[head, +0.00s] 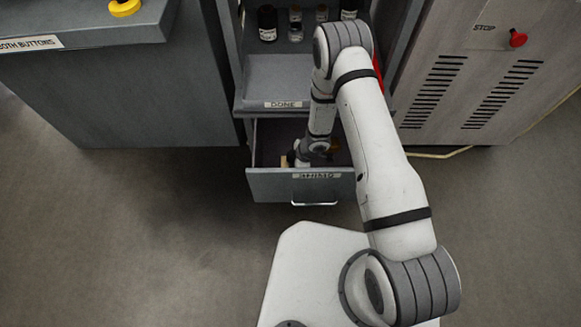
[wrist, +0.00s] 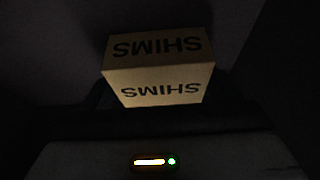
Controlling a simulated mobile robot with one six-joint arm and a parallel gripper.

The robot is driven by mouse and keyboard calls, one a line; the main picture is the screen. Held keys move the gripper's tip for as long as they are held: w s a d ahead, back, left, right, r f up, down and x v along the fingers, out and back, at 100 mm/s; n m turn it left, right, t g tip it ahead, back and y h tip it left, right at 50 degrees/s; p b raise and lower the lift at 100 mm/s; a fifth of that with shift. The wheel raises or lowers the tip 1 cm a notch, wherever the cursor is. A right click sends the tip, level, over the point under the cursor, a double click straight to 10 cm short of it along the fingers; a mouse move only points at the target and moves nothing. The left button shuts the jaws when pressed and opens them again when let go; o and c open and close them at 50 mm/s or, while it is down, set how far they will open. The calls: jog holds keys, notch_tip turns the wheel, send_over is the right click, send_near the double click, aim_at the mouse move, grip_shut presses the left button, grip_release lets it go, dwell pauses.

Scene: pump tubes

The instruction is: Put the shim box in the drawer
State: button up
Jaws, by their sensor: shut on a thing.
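The shim box (wrist: 158,80) is a tan carton with SHIMS printed on two faces, upside down in the wrist view. My gripper (head: 299,159) is shut on it; its fingers are hard to make out in the dark wrist view. In the head view my gripper is down inside the open drawer (head: 270,186), behind its front panel. A small tan patch beside the gripper there may be the box, but my arm hides most of it. I cannot tell whether the box touches the drawer floor.
Above the drawer is a grey shelf tray (head: 272,78) labelled DONE, with several bottles (head: 267,23) behind it. A grey bench (head: 90,45) stands at the left and a vented cabinet (head: 470,85) with a red stop button (head: 517,38) at the right. The floor before the drawer is clear on the left.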

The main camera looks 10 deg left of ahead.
jog(key=o, duration=1.1)
jog(key=shift+f, duration=0.1)
jog(key=p+v, duration=0.5)
jog(key=v, duration=0.7)
jog(key=shift+p, duration=0.35)
jog(key=shift+a, duration=0.1)
